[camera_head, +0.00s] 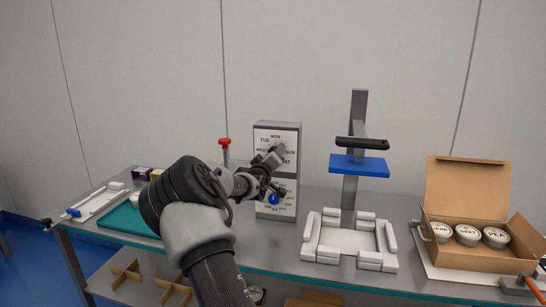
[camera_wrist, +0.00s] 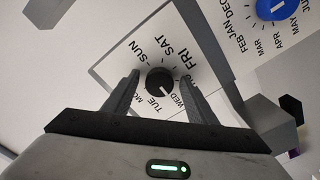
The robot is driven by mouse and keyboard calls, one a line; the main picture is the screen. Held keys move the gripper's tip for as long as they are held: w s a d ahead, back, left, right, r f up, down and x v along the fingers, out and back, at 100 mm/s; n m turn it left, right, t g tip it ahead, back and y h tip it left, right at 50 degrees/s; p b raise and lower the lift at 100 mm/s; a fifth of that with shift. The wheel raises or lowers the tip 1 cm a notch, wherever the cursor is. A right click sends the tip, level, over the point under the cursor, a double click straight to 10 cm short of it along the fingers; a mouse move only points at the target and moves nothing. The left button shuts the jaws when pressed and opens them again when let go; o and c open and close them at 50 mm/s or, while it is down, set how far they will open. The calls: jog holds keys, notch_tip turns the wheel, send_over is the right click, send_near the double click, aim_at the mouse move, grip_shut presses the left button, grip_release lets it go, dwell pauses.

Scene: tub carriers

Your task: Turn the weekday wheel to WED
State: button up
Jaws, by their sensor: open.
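The weekday wheel (camera_wrist: 159,82) is a small dark round knob on a white panel. The day names are printed in a ring around it, with WED and TUE on the side nearest my gripper in the wrist view. A pale mark on the knob faces the WED and TUE side; it looks nearer WED, but it is small. My gripper (camera_wrist: 158,75) is open, one finger on each side of the knob, with gaps visible. In the head view my gripper (camera_head: 271,157) is in front of the upper panel of the grey calendar box (camera_head: 291,127) and hides the knob.
A blue month knob (camera_head: 273,199) sits just below on the same box. A grey stand with a blue plate (camera_head: 360,166) and white corner blocks (camera_head: 324,237) is to the right. A cardboard box (camera_head: 465,190) holds tubs at far right. A teal tray (camera_head: 127,218) is left.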

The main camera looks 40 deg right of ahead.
jog(key=v, duration=1.7)
jog(key=shift+s, duration=0.25)
jog(key=shift+a, duration=0.1)
